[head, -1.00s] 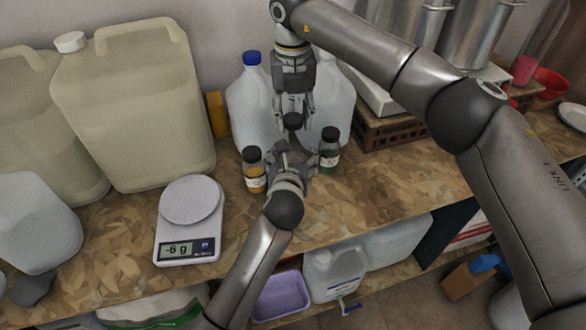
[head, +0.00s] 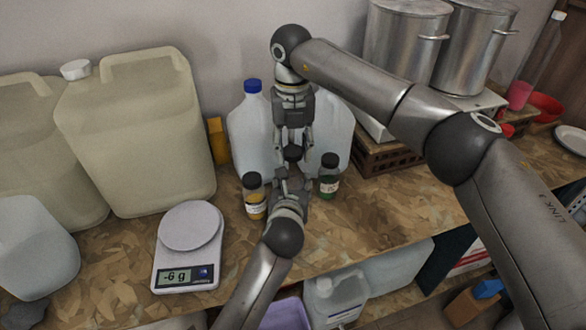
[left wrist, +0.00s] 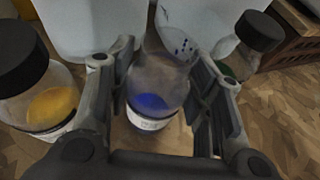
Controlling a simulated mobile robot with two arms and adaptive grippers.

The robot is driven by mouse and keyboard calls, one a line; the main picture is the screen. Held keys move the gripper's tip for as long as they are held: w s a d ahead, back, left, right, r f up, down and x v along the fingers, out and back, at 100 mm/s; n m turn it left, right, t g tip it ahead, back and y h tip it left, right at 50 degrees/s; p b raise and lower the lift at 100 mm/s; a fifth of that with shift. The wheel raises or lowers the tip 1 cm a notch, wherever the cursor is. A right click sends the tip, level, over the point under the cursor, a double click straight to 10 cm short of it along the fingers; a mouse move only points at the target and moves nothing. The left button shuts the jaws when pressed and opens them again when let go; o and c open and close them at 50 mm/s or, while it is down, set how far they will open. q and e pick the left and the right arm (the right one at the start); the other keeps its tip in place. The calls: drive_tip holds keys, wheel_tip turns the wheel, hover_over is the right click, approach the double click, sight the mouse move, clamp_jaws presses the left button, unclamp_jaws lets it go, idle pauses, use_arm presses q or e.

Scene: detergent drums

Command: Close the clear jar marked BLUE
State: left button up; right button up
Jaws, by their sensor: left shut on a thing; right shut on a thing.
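The clear jar with blue contents (left wrist: 152,100) stands between the fingers of my left gripper (left wrist: 160,98), which is shut on its sides. Its white label is partly visible; I cannot read it. In the head view my left gripper (head: 291,182) hides most of this jar. My right gripper (head: 293,142) points down right above it, shut on a black lid (head: 293,154). I cannot tell whether the lid touches the jar's rim. A capped jar with yellow contents (head: 254,198) stands to the left, and one with green contents (head: 329,176) to the right.
Two large translucent jugs (head: 250,130) stand close behind the jars. A white scale (head: 188,243) reading -6 g is to the left, before a big beige canister (head: 135,140). A brown crate (head: 390,158) is at the right. The bench right of the jars is clear.

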sight(295, 169)
drive_tip(key=shift+f, duration=1.75)
drive_tip(key=shift+f, duration=0.9)
drive_tip(key=shift+f, duration=0.45)
drive_tip(key=shift+d+f, duration=0.2)
drive_tip(key=shift+f, duration=0.3)
drive_tip(key=shift+r, duration=0.3)
drive_tip(key=shift+r, duration=0.3)
drive_tip(key=shift+a+r, duration=0.15)
drive_tip(key=shift+r, duration=0.05)
